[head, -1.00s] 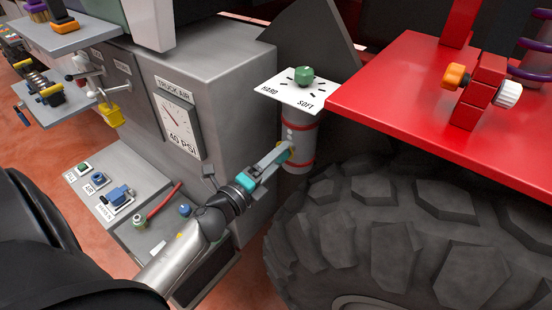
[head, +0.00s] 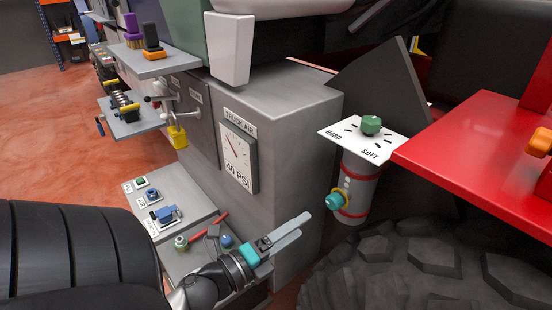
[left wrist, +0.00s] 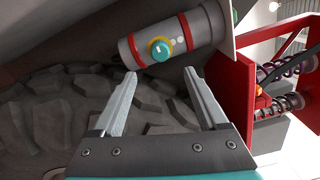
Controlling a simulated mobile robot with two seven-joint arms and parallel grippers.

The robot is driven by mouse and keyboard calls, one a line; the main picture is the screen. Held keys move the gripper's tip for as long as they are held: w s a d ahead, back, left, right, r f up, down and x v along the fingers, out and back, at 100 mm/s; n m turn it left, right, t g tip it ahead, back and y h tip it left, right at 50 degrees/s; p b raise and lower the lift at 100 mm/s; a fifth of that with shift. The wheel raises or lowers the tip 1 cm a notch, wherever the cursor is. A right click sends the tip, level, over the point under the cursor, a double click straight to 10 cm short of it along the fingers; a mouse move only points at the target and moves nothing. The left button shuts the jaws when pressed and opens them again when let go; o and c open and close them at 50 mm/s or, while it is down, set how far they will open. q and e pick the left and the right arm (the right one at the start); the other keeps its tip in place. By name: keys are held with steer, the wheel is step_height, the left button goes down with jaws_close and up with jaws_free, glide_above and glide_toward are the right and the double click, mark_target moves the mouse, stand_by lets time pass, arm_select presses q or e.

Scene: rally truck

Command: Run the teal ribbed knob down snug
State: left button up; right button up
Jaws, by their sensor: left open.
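The teal knob (head: 335,201) sits on a yellow collar at the side of a grey canister (head: 357,186) with red bands. In the left wrist view the teal knob (left wrist: 160,49) faces me, ahead of and between the fingertips. Its ribs are too small to make out. My left gripper (head: 306,225) is open and empty, to the left of and a little below the knob, apart from it. In the left wrist view the left gripper's two fingers (left wrist: 162,74) are spread, with nothing between them. My right gripper is not in view.
A HARD/SOFT plate (head: 345,136) with a green dial (head: 371,125) tops the canister. The red panel (head: 480,150) juts out to the right, above the big tyre (head: 400,270). A grey cabinet with a gauge (head: 238,155) stands left of the canister.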

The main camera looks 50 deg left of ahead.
arm_select(q)
steer(key=shift+s+a+b, duration=0.2)
steer(key=shift+s+b, duration=0.2)
steer(key=shift+s, duration=1.95)
steer(key=s+d+f+n+g+y+b, duration=0.1)
steer(key=s+f+n+g+b, duration=0.35)
steer(key=f, duration=1.25)
steer(key=w+d+f+n+g+y+b, duration=0.15)
steer(key=f+n, duration=0.65)
steer(key=f, duration=0.8)
steer(key=s+d+f+n+g+b, duration=0.1)
steer(key=s+d+f+n+g, duration=0.1)
steer(key=s+f, duration=0.5)
steer(key=s+d+f+n+g+h+b, duration=0.1)
steer(key=s+f+g, duration=0.4)
steer(key=f, duration=0.5)
steer(key=s+d+f+n+g+b, duration=0.3)
steer(key=s+d+f+n+g, duration=0.1)
steer(key=s+f, duration=0.4)
steer(key=shift+s+d+f, duration=0.15)
steer(key=shift+s+f, duration=0.15)
steer(key=shift+s, duration=0.5)
